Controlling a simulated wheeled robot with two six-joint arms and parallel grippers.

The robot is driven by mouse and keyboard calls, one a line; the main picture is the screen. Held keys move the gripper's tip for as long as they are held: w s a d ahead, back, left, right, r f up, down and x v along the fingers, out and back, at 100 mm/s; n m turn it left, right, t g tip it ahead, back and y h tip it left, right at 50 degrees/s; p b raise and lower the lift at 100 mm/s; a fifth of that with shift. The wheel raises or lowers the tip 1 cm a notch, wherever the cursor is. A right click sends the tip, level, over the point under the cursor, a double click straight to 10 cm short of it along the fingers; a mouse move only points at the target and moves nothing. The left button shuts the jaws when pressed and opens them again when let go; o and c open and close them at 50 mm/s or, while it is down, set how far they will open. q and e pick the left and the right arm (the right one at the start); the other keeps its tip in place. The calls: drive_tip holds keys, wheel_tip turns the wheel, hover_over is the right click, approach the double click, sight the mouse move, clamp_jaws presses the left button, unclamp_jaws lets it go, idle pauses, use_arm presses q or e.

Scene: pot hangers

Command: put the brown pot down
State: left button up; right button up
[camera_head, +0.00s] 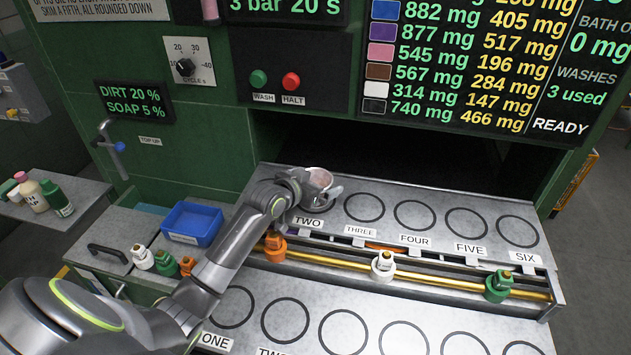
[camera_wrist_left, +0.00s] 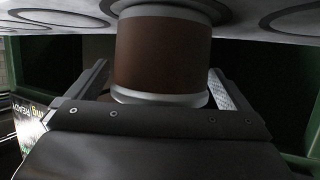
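The brown pot (camera_wrist_left: 163,55), a brown cylinder with pale metal bands, sits between the fingers of my left gripper (camera_wrist_left: 160,75) in the left wrist view. The fingers meet its sides closely, and the gripper looks shut on it. In the head view my left gripper (camera_head: 322,185) is over the near-left end of the upper shelf (camera_head: 345,240), by the TWO label (camera_head: 308,222). Only the pot's round top (camera_head: 319,178) shows there. The pot is upright at the shelf surface; whether it touches is not clear. My right gripper is not in view.
Empty black rings (camera_head: 364,207) line the shelf to the right, and a lower shelf (camera_head: 300,295) holds more. A brass rail (camera_head: 430,281) with coloured knobs runs between them. A blue bin (camera_head: 192,224) stands at left. A dark opening lies behind the upper shelf.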

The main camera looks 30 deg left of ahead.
use_arm(q)
drive_tip(key=shift+r, duration=0.2)
drive_tip(key=shift+s+a+r, duration=0.1)
drive_tip(key=shift+s, duration=0.4)
drive_tip(key=b+v, duration=0.2)
drive_tip(key=v, duration=0.9)
